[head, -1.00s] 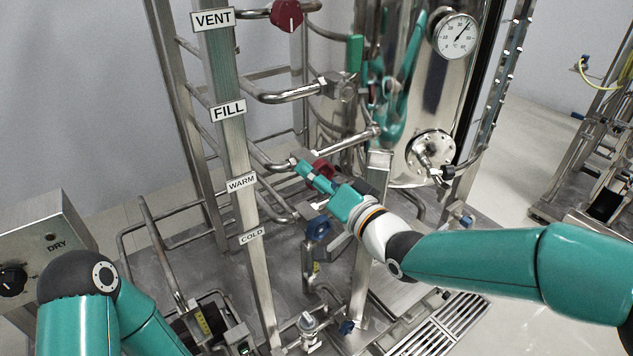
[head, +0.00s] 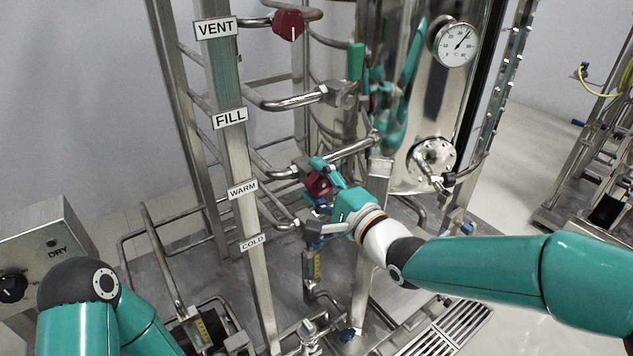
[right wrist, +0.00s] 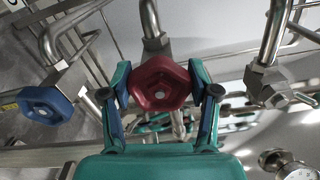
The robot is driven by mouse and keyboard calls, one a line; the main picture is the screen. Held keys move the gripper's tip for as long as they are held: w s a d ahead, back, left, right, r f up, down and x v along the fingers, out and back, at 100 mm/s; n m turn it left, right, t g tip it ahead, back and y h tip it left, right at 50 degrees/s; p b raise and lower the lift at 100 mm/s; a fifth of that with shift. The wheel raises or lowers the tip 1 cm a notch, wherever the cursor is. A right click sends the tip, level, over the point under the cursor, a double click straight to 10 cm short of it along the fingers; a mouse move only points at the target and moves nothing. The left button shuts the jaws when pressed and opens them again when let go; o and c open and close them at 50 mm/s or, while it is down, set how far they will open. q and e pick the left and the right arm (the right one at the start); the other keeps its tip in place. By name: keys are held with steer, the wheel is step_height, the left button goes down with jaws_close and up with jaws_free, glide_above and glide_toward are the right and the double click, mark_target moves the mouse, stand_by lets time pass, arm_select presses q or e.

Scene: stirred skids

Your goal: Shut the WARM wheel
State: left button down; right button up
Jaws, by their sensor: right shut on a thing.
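The red WARM wheel (head: 319,184) is on a valve to the right of the WARM label (head: 242,189) in the head view. It fills the middle of the right wrist view (right wrist: 160,84). My right gripper (head: 322,186) has one finger on each side of the wheel and is shut on its rim. The fingers hide part of the wheel in the head view. My left arm shows at the lower left, but its gripper is out of view.
A blue wheel (right wrist: 45,104) sits close below the red one, near the COLD label (head: 252,242). Pipes and a steel post surround the valve.

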steer(key=m, duration=0.3)
steer(key=m+p, duration=0.1)
steer(key=shift+d+f+m, duration=0.1)
steer(key=shift+f+m, duration=0.15)
steer(key=shift+m, duration=0.05)
steer(key=shift+m+p, duration=0.45)
steer(key=shift+m, duration=1.45)
steer(key=o, duration=0.9)
steer(key=shift+o, duration=1.3)
steer(key=shift+r, duration=0.2)
